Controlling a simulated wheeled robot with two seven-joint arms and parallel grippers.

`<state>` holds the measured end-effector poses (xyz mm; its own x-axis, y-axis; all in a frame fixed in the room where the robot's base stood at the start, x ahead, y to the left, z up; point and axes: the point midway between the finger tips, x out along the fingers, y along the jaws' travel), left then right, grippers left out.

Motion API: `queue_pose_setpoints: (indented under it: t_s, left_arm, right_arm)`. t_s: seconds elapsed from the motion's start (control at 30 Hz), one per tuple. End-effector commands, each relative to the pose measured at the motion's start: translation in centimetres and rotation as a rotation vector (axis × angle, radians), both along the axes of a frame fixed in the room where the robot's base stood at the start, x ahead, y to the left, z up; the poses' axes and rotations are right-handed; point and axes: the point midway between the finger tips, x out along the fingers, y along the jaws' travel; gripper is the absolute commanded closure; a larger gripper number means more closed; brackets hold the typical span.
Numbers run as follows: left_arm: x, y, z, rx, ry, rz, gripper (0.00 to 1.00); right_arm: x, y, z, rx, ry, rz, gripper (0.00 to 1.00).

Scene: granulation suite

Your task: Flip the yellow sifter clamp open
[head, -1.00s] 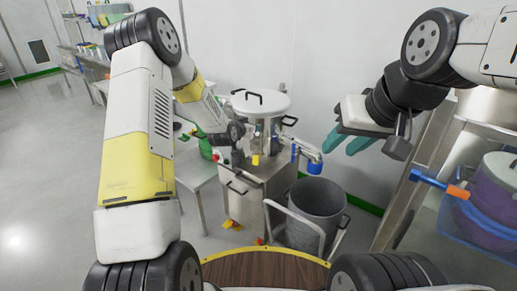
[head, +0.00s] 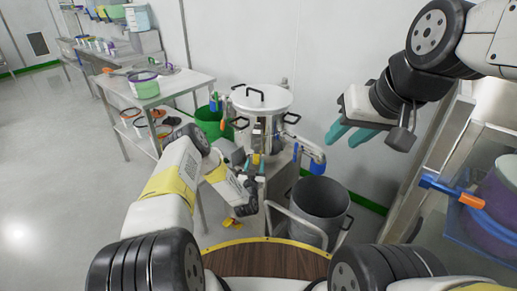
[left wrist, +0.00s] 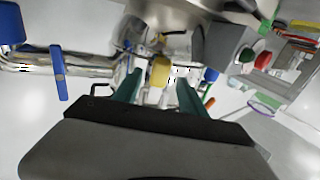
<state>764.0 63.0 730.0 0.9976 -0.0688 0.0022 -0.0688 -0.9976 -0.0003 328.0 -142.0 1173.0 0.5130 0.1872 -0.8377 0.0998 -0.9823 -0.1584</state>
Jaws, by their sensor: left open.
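The yellow sifter clamp (head: 256,159) is on the front of the sifter, below its white round lid (head: 262,98). In the left wrist view the yellow clamp (left wrist: 160,72) shows between and a little beyond the two teal fingertips of my left gripper (left wrist: 158,88). In the head view my left gripper (head: 254,168) is low in front of the sifter, pointing at the clamp. It is open, and I cannot tell whether a finger touches the clamp. My right gripper (head: 350,135) is open and empty, raised to the right of the sifter.
A grey bin (head: 319,205) stands in front of the sifter at right. A blue-ended pipe (head: 312,152) juts out on the sifter's right. A green bucket (head: 213,122) and a steel table (head: 172,88) are at left. Open floor lies further left.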

Motion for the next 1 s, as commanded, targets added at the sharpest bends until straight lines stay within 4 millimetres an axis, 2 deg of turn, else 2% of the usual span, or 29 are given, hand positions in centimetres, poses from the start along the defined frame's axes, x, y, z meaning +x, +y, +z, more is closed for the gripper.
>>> queue_pose_setpoints:
  t_s: [0.1, 0.27, 0.6, 0.83, 0.87, 1.0]
  left_arm:
    - [1.9, -0.1, 0.0, 0.000, -0.001, 0.001, 0.51]
    - [3.5, -0.2, 0.0, -0.001, 0.000, 0.001, 0.51]
    - [4.0, -0.3, 0.0, 0.000, 0.002, -0.001, 0.51]
    - [4.0, -0.3, 0.0, 0.000, 0.002, -0.001, 0.96]
    - [4.0, -0.3, 0.0, 0.000, 0.002, -0.001, 1.00]
    - [4.0, -0.3, 0.0, 0.000, 0.002, -0.001, 1.00]
  right_arm:
    - [0.0, 0.0, 0.0, 0.000, 0.000, 0.000, 0.64]
    - [0.0, 0.0, 0.0, 0.000, 0.000, 0.000, 0.64]
    - [0.0, 0.0, 0.0, 0.000, 0.000, 0.000, 0.64]
    - [0.0, 0.0, 0.0, 0.000, 0.000, 0.000, 0.64]
    - [0.0, 0.0, 0.0, 0.000, 0.000, 0.000, 0.64]
    - [0.0, 0.0, 0.0, 0.000, 0.000, 0.000, 0.64]
